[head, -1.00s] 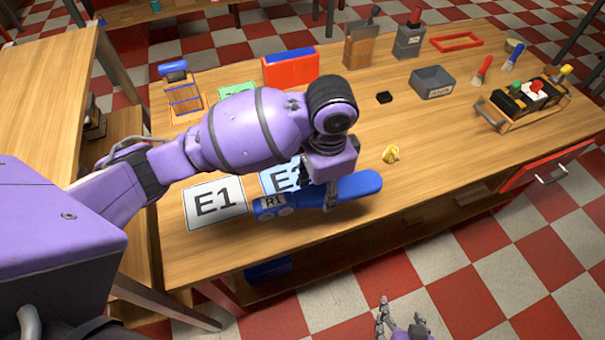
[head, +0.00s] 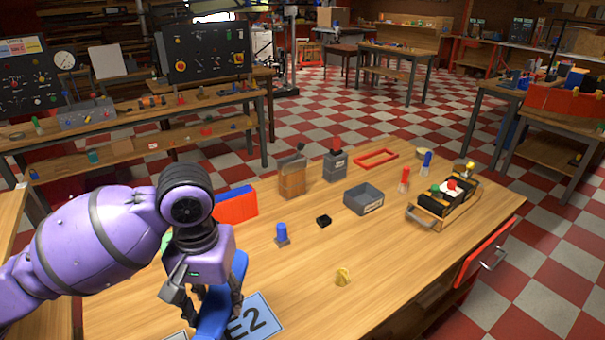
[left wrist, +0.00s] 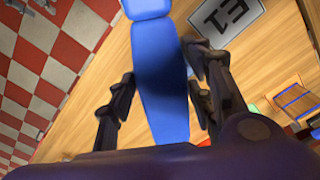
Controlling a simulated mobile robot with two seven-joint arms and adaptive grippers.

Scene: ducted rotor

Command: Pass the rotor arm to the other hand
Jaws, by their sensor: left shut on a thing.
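The rotor arm is a long blue bar with rounded ends. In the head view the rotor arm (head: 212,322) runs from below my left gripper up behind it, partly hidden by the gripper. My left gripper (head: 217,296) is shut on the bar above the table's near left part. In the left wrist view the rotor arm (left wrist: 161,75) passes lengthwise between the two fingers of the left gripper (left wrist: 160,100), over the table edge. The card E2 (head: 262,318) lies beside it. The card E1 (left wrist: 228,18) shows in the left wrist view. My right gripper is out of view.
The wooden table (head: 400,270) is mostly clear at the front right. A small yellow piece (head: 342,276), a blue-topped peg (head: 282,236) and a black block (head: 323,221) stand mid-table. A grey bin (head: 363,199) and a carrier (head: 445,203) are farther back. A red drawer (head: 487,252) is open.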

